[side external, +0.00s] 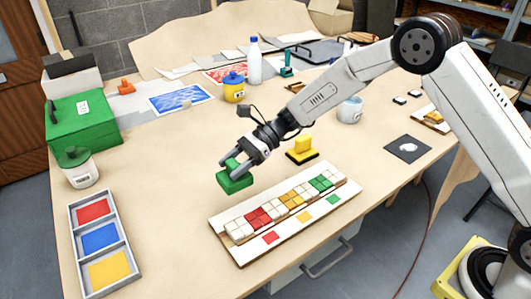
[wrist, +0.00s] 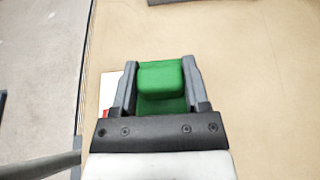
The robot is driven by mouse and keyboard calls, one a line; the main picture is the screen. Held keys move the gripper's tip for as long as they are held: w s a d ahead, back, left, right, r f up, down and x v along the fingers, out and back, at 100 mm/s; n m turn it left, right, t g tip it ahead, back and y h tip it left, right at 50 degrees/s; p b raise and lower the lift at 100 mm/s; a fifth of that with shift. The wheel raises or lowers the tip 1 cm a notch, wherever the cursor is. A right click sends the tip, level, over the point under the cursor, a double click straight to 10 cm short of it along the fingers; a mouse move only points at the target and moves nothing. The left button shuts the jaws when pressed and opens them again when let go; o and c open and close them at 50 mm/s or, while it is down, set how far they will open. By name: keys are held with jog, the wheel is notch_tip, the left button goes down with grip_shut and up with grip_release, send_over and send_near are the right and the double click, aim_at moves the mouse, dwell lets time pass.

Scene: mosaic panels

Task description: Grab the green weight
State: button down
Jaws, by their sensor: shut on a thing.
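The green weight (side external: 234,180) is a green block with a raised grip on top. In the wrist view the green weight (wrist: 160,82) sits between the two grey fingers of my gripper (wrist: 160,85), one finger on each side. The underside of the weight is hidden in the wrist view.
The mosaic panel (side external: 225,231) with coloured tiles lies in front. A yellow weight (side external: 302,150) stands to the right. The table middle (side external: 165,185) is bare.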

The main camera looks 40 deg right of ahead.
jog(key=shift+s+d+r, duration=0.3)
jog(key=shift+s+r, duration=0.1)
jog(key=shift+s, duration=0.4)
jog(key=shift+s+d+r, duration=0.25)
jog(key=shift+s+r, duration=0.15)
jog(key=shift+s, duration=0.4)
jog(key=shift+s+d+r, duration=0.3)
jog(key=shift+s+r, duration=0.1)
jog(key=shift+s, duration=0.4)
